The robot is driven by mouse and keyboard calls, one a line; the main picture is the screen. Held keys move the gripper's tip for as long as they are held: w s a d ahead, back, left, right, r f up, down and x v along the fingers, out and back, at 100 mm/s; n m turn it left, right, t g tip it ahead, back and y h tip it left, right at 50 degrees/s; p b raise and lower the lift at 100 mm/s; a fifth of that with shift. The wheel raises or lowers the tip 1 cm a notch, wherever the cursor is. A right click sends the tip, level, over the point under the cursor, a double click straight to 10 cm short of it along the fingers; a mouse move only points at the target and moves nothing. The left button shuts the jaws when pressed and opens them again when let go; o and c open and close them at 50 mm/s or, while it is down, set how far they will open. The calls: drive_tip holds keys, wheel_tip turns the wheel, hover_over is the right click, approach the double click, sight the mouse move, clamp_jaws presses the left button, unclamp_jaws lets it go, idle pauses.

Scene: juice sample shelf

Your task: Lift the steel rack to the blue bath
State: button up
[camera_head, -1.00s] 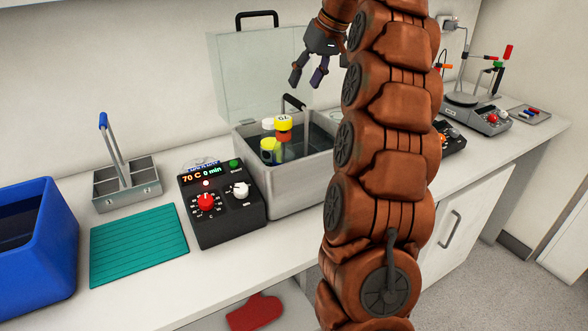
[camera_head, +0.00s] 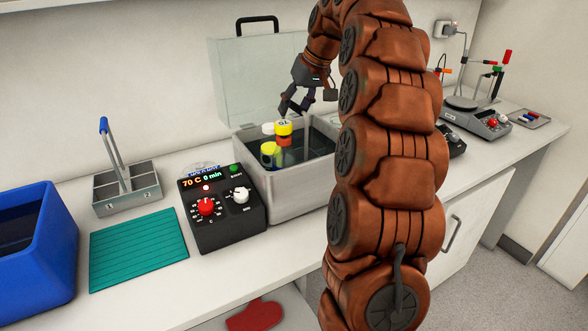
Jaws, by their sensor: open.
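A steel bath (camera_head: 290,195) with its clear lid raised stands on the bench. Inside it several bottles with yellow, white and red-orange colours (camera_head: 283,129) stand at the left of a dark upright handle post (camera_head: 307,145). The rack body under them is hidden. My gripper (camera_head: 294,108) is open, pointing down just above the bottles and at the top of that handle; I cannot tell whether it touches. A second steel rack (camera_head: 128,192) with a blue-tipped handle and empty compartments stands on the bench at left. The blue bath (camera_head: 52,255), dark inside, is at the far left.
A green mat (camera_head: 138,248) lies clear beside the blue bath. The raised lid (camera_head: 250,85) stands behind. A stirrer (camera_head: 475,115) is at right.

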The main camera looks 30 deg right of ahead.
drive_tip(key=shift+f, duration=0.2)
drive_tip(key=shift+c, duration=0.5)
clamp_jaws()
drive_tip(key=shift+w+r, duration=0.1)
